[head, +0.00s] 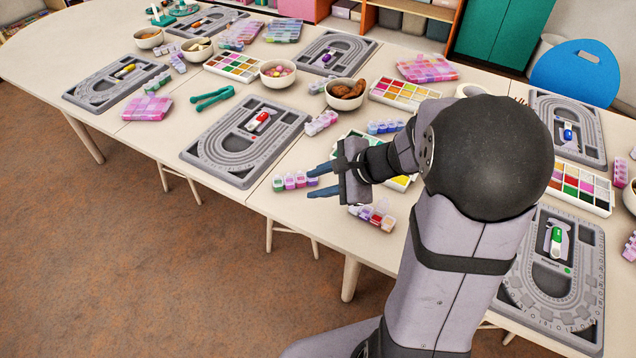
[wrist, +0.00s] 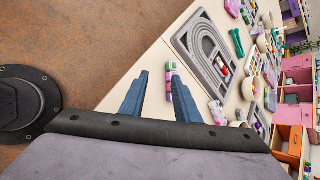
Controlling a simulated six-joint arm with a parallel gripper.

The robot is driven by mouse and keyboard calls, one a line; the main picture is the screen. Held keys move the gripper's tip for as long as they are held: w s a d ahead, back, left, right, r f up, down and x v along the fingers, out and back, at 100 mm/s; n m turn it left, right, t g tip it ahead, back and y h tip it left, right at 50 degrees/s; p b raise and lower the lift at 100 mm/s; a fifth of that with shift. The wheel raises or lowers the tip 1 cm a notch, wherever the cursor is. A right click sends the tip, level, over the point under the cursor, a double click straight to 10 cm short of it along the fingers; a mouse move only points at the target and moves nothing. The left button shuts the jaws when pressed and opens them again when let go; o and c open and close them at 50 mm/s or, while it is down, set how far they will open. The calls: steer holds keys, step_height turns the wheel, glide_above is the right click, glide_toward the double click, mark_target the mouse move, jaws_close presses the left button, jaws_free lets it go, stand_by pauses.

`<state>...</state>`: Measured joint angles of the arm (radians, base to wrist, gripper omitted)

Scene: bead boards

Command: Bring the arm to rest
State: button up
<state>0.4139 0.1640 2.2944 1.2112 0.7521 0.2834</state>
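My gripper (head: 322,180) is over the front part of the long table, its two blue fingers pointing left in the head view. In the wrist view, my gripper (wrist: 155,95) shows its fingers spread apart with nothing held between them. A small row of bead boxes with coloured lids (head: 295,181) lies just beyond the fingertips in the head view. In the wrist view, a bead box row (wrist: 171,80) appears by the right finger; I cannot tell whether they touch.
Grey bead boards lie along the cream table (head: 330,222), one with a red-and-white item (head: 258,121) at the middle left and one with a green item (head: 556,240) at the right. The brown floor at front left is clear.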

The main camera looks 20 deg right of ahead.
stand_by(0.4)
steer(key=s+d+f+n+g+h+p, duration=0.1)
steer(key=s+d+f+n+g+h, duration=0.15)
steer(key=s+n, duration=0.45)
steer(key=s+d+f+n+g+h, duration=0.1)
steer(key=s+f+n+g, duration=0.4)
steer(key=s, duration=0.5)
steer(key=s+a+r+n+t+h+p, duration=0.1)
steer(key=a+r+n+h+p, duration=0.3)
steer(key=r+n, duration=0.4)
step_height(320, 180, down, 45)
steer(key=m+y+b, duration=0.1)
steer(key=b, duration=4.3)
steer(key=shift+s+d+b, duration=0.15)
steer(key=shift+s+b, duration=0.05)
steer(key=shift+b, duration=0.1)
steer(key=shift+y, duration=0.25)
